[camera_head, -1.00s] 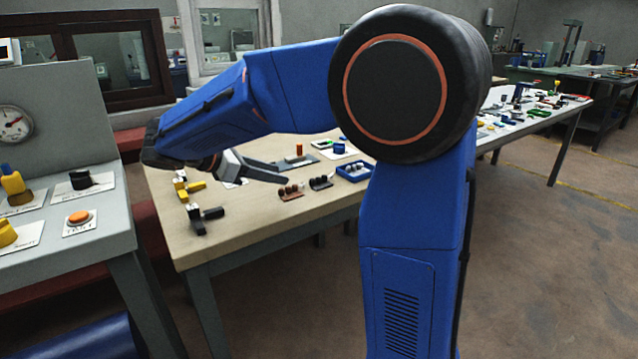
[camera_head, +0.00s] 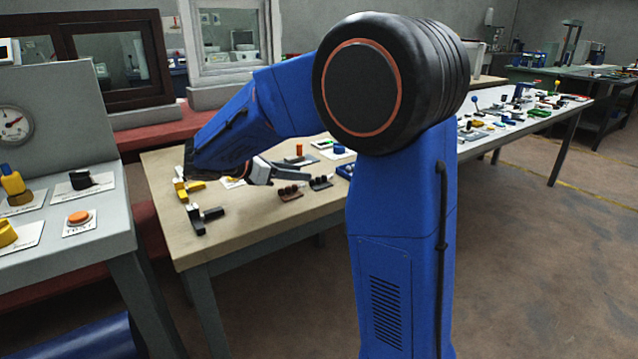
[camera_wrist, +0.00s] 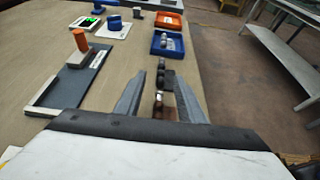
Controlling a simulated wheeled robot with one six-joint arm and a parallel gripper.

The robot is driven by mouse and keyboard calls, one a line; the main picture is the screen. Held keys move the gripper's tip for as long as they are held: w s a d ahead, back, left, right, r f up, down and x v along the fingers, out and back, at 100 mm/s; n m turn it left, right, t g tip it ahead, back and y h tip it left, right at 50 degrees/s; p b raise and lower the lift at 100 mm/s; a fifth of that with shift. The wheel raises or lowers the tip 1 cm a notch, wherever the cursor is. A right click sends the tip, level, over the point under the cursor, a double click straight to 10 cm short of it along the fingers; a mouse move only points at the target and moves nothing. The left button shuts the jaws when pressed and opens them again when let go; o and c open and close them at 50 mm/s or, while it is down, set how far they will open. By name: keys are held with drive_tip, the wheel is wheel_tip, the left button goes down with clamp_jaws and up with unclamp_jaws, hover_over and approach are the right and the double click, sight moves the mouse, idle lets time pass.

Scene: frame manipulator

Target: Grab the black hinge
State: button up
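A small black piece (camera_head: 320,183), which looks like the black hinge, lies near the front edge of the wooden table (camera_head: 260,232). A similar brown piece (camera_head: 290,193) lies just left of it. My gripper (camera_head: 306,177) is above the table close to both pieces. In the wrist view my gripper (camera_wrist: 159,74) is open, its two fingers apart. A brown piece (camera_wrist: 158,98) and a dark piece (camera_wrist: 160,77) beyond it show in the gap between the fingers. Neither appears gripped. The gripper body hides the nearer part of the table in that view.
In the wrist view a blue tray (camera_wrist: 166,51) and an orange tray (camera_wrist: 168,21) stand farther along the table edge. A grey plate with an orange peg (camera_wrist: 80,40) is at left. Black blocks (camera_head: 198,218) and yellow pieces (camera_head: 190,187) lie at the table's left end.

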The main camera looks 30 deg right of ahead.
sight(317, 177)
drive_tip(key=shift+f+x, duration=0.2)
drive_tip(key=shift+x, duration=2.95)
drive_tip(key=shift+s+a, duration=0.1)
drive_tip(key=shift+s, duration=0.1)
clamp_jaws()
